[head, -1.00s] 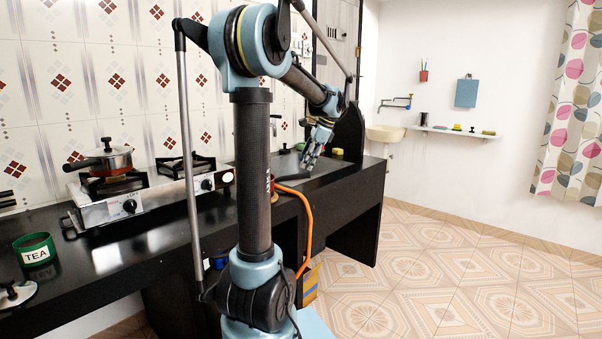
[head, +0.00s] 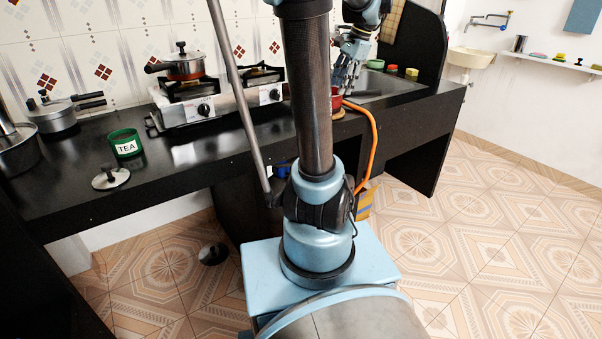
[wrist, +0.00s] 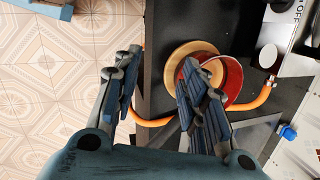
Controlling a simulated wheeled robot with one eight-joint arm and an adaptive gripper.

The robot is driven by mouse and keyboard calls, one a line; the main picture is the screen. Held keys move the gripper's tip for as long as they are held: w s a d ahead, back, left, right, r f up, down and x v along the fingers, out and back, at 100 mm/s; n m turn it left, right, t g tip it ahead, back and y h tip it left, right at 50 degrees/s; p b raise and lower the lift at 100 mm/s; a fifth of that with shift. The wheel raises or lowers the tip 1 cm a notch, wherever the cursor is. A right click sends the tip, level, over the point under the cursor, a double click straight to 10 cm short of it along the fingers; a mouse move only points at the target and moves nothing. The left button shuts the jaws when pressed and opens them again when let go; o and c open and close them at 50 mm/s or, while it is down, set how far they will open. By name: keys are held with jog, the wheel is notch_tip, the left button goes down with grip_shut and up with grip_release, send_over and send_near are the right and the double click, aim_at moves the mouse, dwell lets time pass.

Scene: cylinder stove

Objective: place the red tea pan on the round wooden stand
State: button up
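The red tea pan (head: 337,102) is on the dark counter, beside my gripper (head: 345,84) in the head view. In the wrist view the pan (wrist: 233,78) overlaps the round wooden stand (wrist: 177,68), which shows as a pale disc with a rim. The pan appears to sit at least partly over the stand; whether it rests fully on it I cannot tell. My gripper (wrist: 158,68) is open, fingers apart. Its right finger covers part of the pan; its left finger is over the floor side. No clear grip on the pan shows. The pan's handle is not clearly visible.
An orange hose (head: 374,140) loops over the counter's front edge near the pan. A green TEA tin (head: 125,143), a lid (head: 110,179) and a pressure cooker (head: 55,118) are at left.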

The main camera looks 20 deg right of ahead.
jog(key=s+a+f+n+h, duration=0.1)
jog(key=s+a+f+n, duration=0.35)
jog(key=a, duration=0.25)
jog(key=s+a+f+n, duration=0.3)
jog(key=s+a, duration=0.2)
jog(key=a, duration=0.1)
jog(key=s+a+f+n+h, duration=0.1)
jog(key=s+a+f+n, duration=0.5)
jog(key=f, duration=0.7)
jog(key=s+n, duration=0.2)
jog(key=s, duration=0.2)
jog(key=shift+s+a, duration=0.15)
jog(key=shift+s, duration=0.1)
jog(key=shift+n, duration=0.25)
